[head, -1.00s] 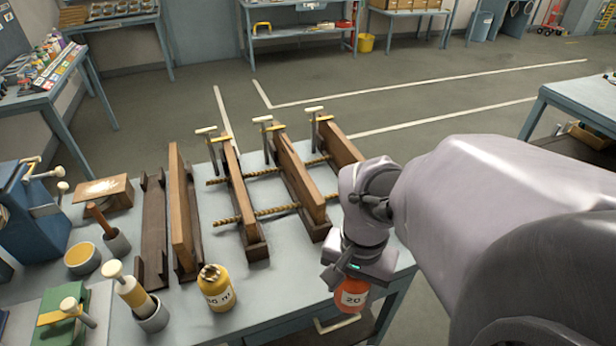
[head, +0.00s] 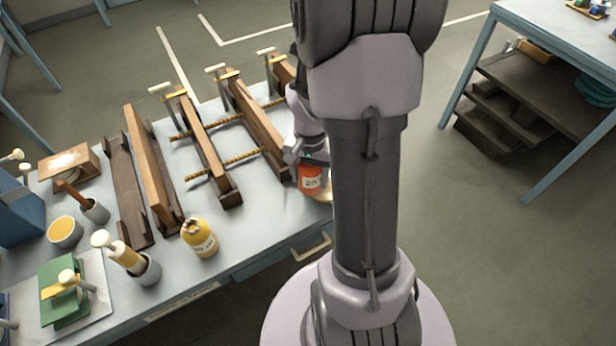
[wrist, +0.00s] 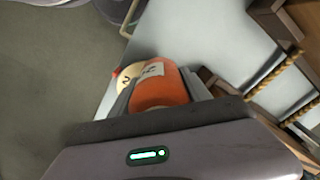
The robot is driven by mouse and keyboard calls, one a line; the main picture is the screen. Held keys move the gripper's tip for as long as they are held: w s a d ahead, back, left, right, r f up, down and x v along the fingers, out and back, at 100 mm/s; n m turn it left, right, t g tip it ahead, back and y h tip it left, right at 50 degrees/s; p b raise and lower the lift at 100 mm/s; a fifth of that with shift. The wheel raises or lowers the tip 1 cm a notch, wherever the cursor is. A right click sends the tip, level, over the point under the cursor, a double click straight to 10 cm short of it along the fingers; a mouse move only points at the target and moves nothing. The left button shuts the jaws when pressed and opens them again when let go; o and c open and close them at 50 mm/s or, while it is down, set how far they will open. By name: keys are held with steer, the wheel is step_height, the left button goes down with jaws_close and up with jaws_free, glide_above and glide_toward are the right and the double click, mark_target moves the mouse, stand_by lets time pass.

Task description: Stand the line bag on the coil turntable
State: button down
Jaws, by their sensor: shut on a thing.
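My gripper (head: 306,164) is shut on an orange line bag (head: 310,181) with a white label reading 20, near the right end of the workbench. In the wrist view the orange bag (wrist: 161,88) sits between the two fingers. A pale round thing with dark marks (wrist: 129,75) shows right beside the bag in the wrist view; I cannot tell whether they touch. I cannot make out the coil turntable for certain in either view.
On the workbench (head: 265,217) stand wooden beams with clamps (head: 207,150), a grey cup with a brush (head: 94,210) and a yellow-filled bowl (head: 64,232). Another table (head: 553,42) stands at right, with shelves and a teal coil (head: 597,92) below. Floor lies open between.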

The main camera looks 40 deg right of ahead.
steer(key=shift+f, duration=0.6)
steer(key=shift+r, duration=0.15)
steer(key=c, duration=0.5)
jaws_free()
steer(key=shift+f, duration=0.2)
